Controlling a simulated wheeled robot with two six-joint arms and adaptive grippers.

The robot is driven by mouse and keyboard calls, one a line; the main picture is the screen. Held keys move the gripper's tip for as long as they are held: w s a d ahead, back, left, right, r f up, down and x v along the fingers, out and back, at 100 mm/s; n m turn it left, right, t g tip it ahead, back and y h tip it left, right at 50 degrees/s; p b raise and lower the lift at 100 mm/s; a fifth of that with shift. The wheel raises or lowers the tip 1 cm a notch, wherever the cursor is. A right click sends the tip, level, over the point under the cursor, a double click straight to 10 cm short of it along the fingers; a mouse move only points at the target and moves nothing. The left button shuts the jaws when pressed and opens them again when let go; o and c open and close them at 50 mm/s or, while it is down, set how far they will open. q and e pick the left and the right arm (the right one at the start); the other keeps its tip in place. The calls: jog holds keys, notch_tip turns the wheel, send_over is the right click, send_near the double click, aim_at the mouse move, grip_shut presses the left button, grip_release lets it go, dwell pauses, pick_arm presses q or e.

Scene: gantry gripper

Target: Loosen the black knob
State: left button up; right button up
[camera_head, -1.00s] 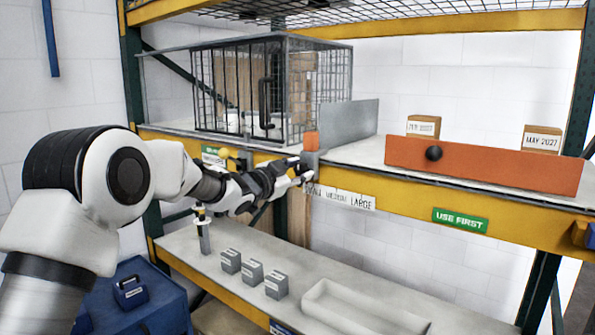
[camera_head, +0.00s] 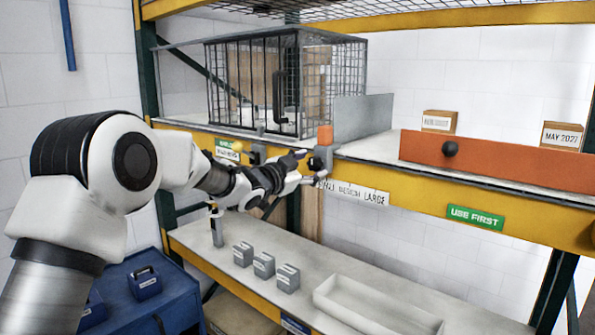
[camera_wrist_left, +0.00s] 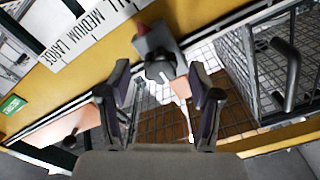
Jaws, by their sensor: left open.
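A round black knob (camera_head: 450,148) sits on the face of an orange panel (camera_head: 500,158) on the upper shelf. In the head view, that bracket (camera_head: 320,160) has an orange block (camera_head: 325,134) on top. My left gripper (camera_head: 309,169) is open just in front of the bracket, its fingers on either side; it also shows in the wrist view (camera_wrist_left: 160,80). I cannot tell whether they touch. My right gripper is out of view.
A wire cage (camera_head: 265,85) with a dark handle stands left of the grey divider (camera_head: 364,115). A yellow ball-shaped knob (camera_head: 237,146) is near the cage's front. Small cartons (camera_head: 440,121) stand behind the orange panel. Grey blocks (camera_head: 264,265) and a tray (camera_head: 375,310) are on the lower shelf.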

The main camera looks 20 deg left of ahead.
pick_arm(q)
jog(key=v, duration=1.1)
jog(key=shift+w+d, duration=0.1)
